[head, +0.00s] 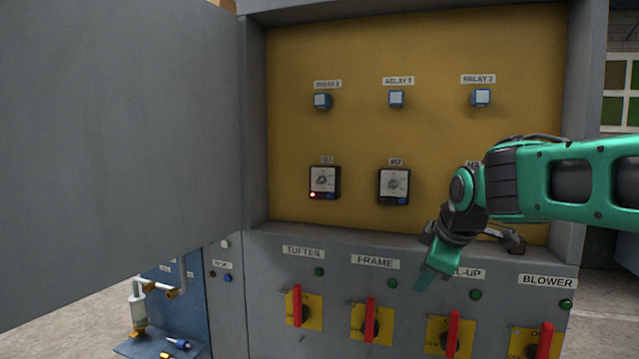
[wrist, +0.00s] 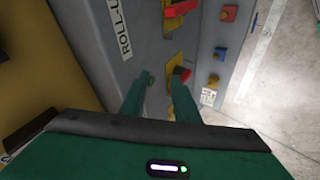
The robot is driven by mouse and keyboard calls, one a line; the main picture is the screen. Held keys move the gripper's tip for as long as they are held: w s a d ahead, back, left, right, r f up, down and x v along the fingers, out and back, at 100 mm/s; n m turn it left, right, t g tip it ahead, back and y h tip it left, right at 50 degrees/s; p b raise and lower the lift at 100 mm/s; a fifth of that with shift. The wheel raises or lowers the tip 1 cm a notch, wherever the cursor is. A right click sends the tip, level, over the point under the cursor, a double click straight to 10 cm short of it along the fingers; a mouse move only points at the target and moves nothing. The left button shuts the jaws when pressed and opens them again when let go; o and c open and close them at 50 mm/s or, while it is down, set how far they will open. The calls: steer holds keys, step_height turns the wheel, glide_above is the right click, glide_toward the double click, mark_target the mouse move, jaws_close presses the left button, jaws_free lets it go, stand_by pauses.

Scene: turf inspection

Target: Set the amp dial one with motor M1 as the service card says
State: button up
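The left amp dial (head: 324,182), a small black unit with a pale face, sits low on the yellow back panel inside the open cabinet. A red light glows at its lower left. Its label (head: 327,160) is blurred, seemingly M1. A second dial (head: 394,185), labelled M2, is to its right without a red light. A third label is mostly hidden behind my arm. My gripper (head: 428,272) is right of and below both dials, pointing down before the ROLL-UP label. In the wrist view its fingers (wrist: 160,98) are apart and empty. I cannot make out a service card.
The open grey door (head: 110,150) fills the left. Three relays (head: 396,98) sit above the dials. Red-handled switches (head: 371,320) on yellow plates stick out below, with green lamps. A blue bench (head: 165,345) with small fittings is at lower left. Space before the left dial is clear.

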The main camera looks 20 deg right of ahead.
steer(key=w+a+r+n+t, duration=0.3)
steer(key=w+a+r+n, duration=0.25)
steer(key=w+r, duration=0.25)
steer(key=n+t+y, duration=0.3)
steer(key=n+t, duration=0.1)
steer(key=n, duration=0.5)
glide_toward(323, 179)
steer(key=x, duration=0.8)
steer(key=shift+w, duration=0.2)
